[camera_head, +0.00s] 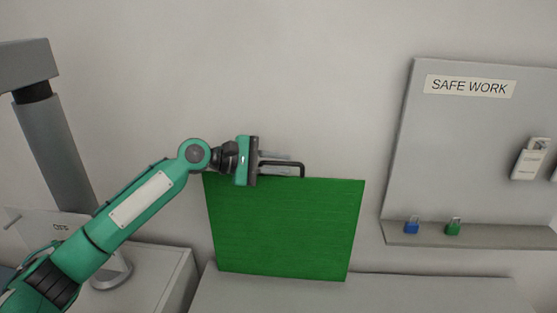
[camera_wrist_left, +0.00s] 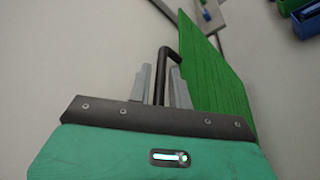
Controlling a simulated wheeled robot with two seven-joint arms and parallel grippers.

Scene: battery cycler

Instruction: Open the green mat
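The green mat (camera_head: 285,228) is a flat square sheet. It stands upright or steeply tilted above the grey counter, and its lower edge is at the counter. A black bar handle (camera_head: 302,171) is at its top edge. My left gripper (camera_head: 288,163) is at the top edge beside the handle. In the left wrist view the black handle (camera_wrist_left: 162,62) lies between the two grey fingers of my left gripper (camera_wrist_left: 160,78), with narrow gaps showing on its sides. The mat (camera_wrist_left: 215,75) slants away to the right there. My right gripper is out of view.
A grey SAFE WORK board (camera_head: 470,150) is on the right, with a blue padlock (camera_head: 412,228) and a green padlock (camera_head: 453,229) on its ledge. The grey counter (camera_head: 430,290) is clear right of the mat. A grey post (camera_head: 52,150) stands at the left.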

